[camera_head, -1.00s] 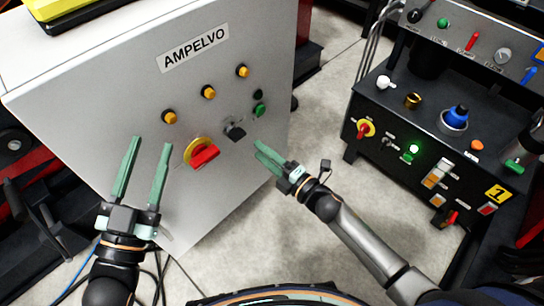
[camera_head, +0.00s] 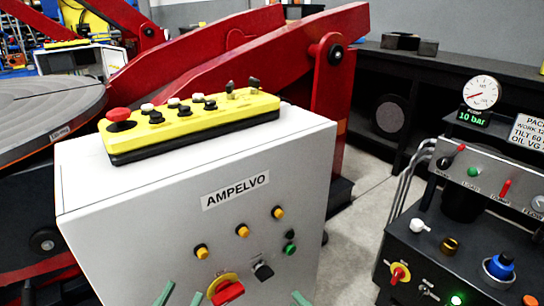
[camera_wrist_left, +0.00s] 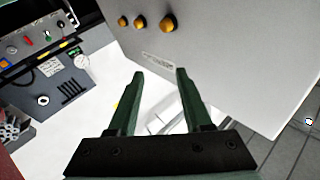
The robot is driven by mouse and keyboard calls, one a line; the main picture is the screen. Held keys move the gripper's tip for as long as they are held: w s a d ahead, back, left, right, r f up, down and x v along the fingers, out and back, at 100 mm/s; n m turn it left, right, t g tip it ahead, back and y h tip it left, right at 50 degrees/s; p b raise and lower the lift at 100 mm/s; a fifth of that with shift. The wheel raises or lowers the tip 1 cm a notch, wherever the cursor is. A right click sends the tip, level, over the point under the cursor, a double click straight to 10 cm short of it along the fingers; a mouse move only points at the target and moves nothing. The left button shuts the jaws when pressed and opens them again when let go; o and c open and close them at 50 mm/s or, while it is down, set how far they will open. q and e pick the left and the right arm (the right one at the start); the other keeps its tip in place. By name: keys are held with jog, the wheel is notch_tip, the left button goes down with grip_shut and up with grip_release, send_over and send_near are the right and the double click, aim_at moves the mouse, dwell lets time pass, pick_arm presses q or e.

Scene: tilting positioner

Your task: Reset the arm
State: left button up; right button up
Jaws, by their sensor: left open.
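The white cabinet marked AMPELVO (camera_head: 120,215) fills the middle of the head view. Its front has yellow lamps (camera_head: 242,231), a red-and-yellow rotary switch (camera_head: 226,290), a black selector (camera_head: 263,270) and a green button (camera_head: 290,249). A yellow control box (camera_head: 190,125) with a red mushroom button (camera_head: 119,115) and several toggles lies on top. The positioner's red arm (camera_head: 240,55) rises behind. My left gripper (camera_head: 180,290) is open and empty before the cabinet's lower front; its spread fingers show in the left wrist view (camera_wrist_left: 160,72). Only a fingertip of my right gripper (camera_head: 301,298) shows.
A black power unit (camera_head: 435,262) with a gauge (camera_head: 482,92) reading 10 bar, levers and buttons stands at the right. Hoses run along its left side. Floor (camera_head: 348,245) is clear between it and the cabinet. A round grey table (camera_head: 45,105) is at the left.

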jog(key=s+d+r+m+t+h+p, duration=0.1)
jog(key=s+d+r+m+t+h, duration=0.2)
jog(key=r+m, duration=0.6)
jog(key=s+d+r+m+t+h+p, duration=0.1)
jog(key=s+d+r+m, duration=0.4)
jog(key=r+m, duration=0.4)
pick_arm(q)
jog(key=s+a+f+n+g+y+p, duration=0.2)
jog(key=s+f+g+p, duration=0.5)
jog(key=p, duration=1.4)
jog(key=s+n+g+y, duration=0.1)
jog(key=s+g+y, duration=0.1)
jog(key=shift+a+n+g, duration=0.3)
jog(key=shift+n+g, duration=0.1)
pick_arm(e)
jog(key=s+d+f+m+g+h, duration=0.1)
jog(key=s+f+m+g+h, duration=0.2)
jog(key=s+f+g, duration=0.5)
jog(key=shift+s+m+g+h, duration=0.4)
jog(key=shift+s+g+h, duration=0.2)
jog(key=shift+s+g, duration=0.4)
pick_arm(q)
jog(key=shift+s, duration=0.1)
pick_arm(e)
jog(key=shift+r, duration=0.1)
